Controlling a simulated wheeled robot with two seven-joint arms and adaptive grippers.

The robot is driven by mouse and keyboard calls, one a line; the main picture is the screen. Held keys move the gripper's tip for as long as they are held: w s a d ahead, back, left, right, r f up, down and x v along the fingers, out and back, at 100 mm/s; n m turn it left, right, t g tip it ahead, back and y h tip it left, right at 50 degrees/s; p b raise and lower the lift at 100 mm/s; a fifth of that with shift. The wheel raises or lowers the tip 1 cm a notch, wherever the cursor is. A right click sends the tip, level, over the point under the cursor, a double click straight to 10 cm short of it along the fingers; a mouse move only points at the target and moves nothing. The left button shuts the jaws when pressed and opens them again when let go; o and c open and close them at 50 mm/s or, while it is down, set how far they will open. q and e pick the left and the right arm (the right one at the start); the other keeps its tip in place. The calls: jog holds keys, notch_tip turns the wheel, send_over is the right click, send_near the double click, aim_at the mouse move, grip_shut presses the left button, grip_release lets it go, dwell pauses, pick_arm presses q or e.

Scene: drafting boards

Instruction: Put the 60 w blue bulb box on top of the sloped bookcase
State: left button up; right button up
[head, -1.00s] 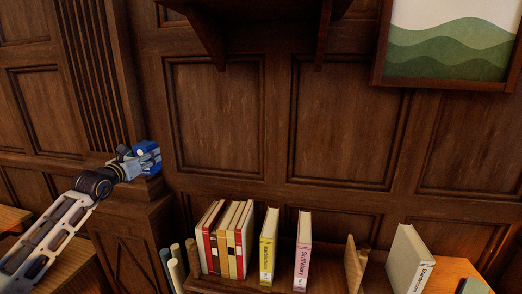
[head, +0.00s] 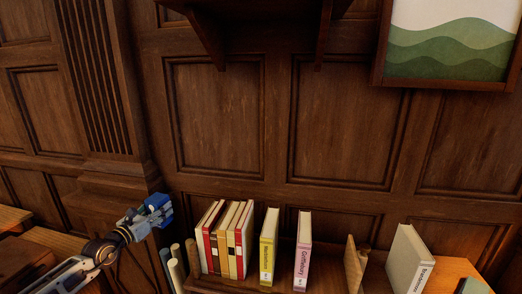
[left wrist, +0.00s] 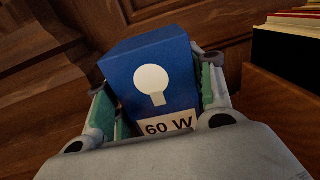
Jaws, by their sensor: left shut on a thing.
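The blue bulb box (left wrist: 155,70) fills the middle of the left wrist view, with a white bulb picture and a "60 W" label on its face. My left gripper (left wrist: 158,92) is shut on it, one finger on each side. In the head view the blue box (head: 158,205) shows at the end of my left arm, with the left gripper (head: 140,219) in front of the wood pilaster and left of the books. The bookcase top (head: 333,270) shows at the bottom, holding books; I cannot tell its slope. My right gripper is not in view.
Red and cream books (head: 228,240), a yellow book (head: 269,246), a pink book (head: 303,251) and a grey book (head: 409,259) stand on the bookcase. Rolled papers (head: 177,268) stand at its left. A wall shelf (head: 255,8) and a framed picture (head: 448,40) hang above.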

pick_arm(q)
jog(key=s+d+f+m+g+h, duration=0.1)
jog(key=s+d+f, duration=0.2)
jog(key=s+f, duration=0.7)
jog(key=s+d+f+m+h, duration=0.1)
jog(key=s+d+f+h, duration=0.1)
jog(key=s+f, duration=0.75)
jog(key=s+d+n+t+y, duration=0.2)
jog(key=d+n+y, duration=0.3)
jog(key=d+y, duration=0.3)
jog(key=shift+s+d+r+n+y, duration=0.25)
jog(key=shift+d+n+y, duration=0.15)
jog(key=shift+d, duration=0.7)
dwell(1.1)
notch_tip(320, 180, down, 2)
jog(key=shift+b, duration=1)
